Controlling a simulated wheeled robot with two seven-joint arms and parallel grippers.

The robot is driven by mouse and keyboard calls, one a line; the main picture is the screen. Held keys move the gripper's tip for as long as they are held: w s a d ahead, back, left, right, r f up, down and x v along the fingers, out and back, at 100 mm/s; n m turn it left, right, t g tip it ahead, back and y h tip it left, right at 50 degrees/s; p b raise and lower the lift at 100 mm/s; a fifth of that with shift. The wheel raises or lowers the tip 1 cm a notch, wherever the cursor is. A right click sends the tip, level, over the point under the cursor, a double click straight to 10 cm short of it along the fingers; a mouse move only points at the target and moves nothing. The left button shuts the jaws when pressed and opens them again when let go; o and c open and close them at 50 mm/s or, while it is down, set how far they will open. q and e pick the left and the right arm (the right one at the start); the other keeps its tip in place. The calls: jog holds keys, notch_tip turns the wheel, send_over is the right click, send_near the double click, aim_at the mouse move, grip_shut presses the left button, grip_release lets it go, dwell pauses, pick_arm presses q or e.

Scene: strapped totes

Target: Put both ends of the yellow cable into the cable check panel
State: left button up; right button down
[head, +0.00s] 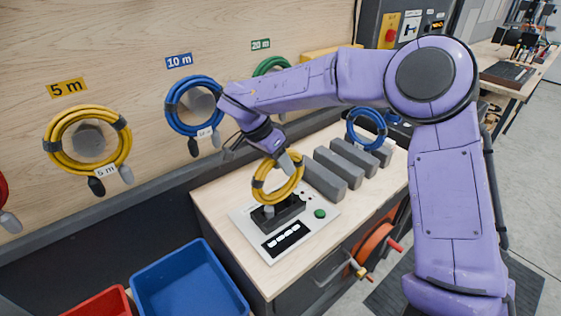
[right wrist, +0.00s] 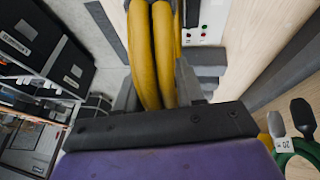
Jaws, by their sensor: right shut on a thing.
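A coiled yellow cable (head: 257,189) is held in my right gripper (head: 280,158) just above the cable check panel (head: 249,228). The panel is a pale plate with a dark socket block (head: 290,214), a green button and a black display. A grey plug (head: 269,211) at the coil's lower edge is at the socket block; I cannot tell whether it is seated. The other end is not clearly seen. In the right wrist view the yellow strands (right wrist: 152,55) run between the fingers of my right gripper (right wrist: 155,95). My left gripper is not in view.
Another yellow coil (head: 53,155) hangs under the 5 m sign, with blue (head: 172,110) and green (head: 270,66) coils beside it. Grey dividers (head: 325,180) and a blue coil (head: 367,130) are right of the panel. Blue (head: 190,285) and red (head: 100,303) bins stand lower left.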

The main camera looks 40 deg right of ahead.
jog(key=shift+f, duration=0.3)
jog(key=c, duration=0.6)
grip_release()
jog(key=shift+s, duration=0.1)
